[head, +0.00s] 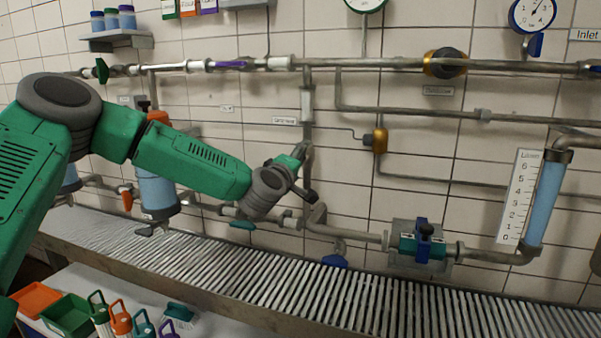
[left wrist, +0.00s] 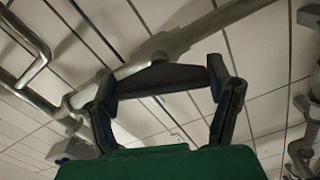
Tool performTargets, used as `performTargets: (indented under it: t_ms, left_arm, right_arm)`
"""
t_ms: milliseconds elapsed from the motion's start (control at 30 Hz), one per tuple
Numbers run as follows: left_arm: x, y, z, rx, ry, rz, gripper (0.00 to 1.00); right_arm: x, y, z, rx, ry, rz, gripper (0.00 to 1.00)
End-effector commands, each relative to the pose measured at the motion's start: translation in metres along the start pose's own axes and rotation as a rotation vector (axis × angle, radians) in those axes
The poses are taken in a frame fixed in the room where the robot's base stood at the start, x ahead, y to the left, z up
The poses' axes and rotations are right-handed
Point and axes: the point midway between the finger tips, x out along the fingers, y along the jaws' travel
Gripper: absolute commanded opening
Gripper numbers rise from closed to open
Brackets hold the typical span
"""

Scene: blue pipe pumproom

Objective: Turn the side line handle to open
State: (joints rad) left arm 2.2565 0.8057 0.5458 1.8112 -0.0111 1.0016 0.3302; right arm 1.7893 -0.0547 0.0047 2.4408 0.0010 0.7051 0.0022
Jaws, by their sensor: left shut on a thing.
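My left gripper (head: 306,172) is at the grey vertical pipe below the small label in the middle of the head view. In the left wrist view its two dark fingers (left wrist: 163,88) stand at either end of a dark bar-shaped handle (left wrist: 160,79) and are shut on it. The handle lies roughly along the grey pipe (left wrist: 130,68) behind it, with a raised hub in its middle. In the head view my gripper mostly hides this handle. My right gripper is in neither view.
A green lever (head: 242,225) sits on the lower pipe, left of my gripper. A blue-handled teal valve (head: 423,244) is at the right. A slatted conveyor (head: 270,280) runs below the pipes.

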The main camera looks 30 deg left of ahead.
Motion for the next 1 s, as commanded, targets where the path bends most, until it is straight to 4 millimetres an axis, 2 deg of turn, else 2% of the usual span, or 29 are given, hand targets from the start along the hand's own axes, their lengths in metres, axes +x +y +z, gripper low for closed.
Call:
performTargets:
  t_ms: [100,433,1000]
  left_arm:
    - [0.002,0.001,-0.006,-0.102,0.017,0.01,0.45]
    - [0.002,0.0,-0.006,-0.297,0.015,0.008,0.45]
    - [0.002,0.0,-0.006,-0.372,0.014,0.004,0.45]
  right_arm:
    - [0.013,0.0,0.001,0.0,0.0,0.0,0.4]
    - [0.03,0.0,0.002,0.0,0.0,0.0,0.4]
    - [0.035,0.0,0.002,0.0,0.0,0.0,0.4]
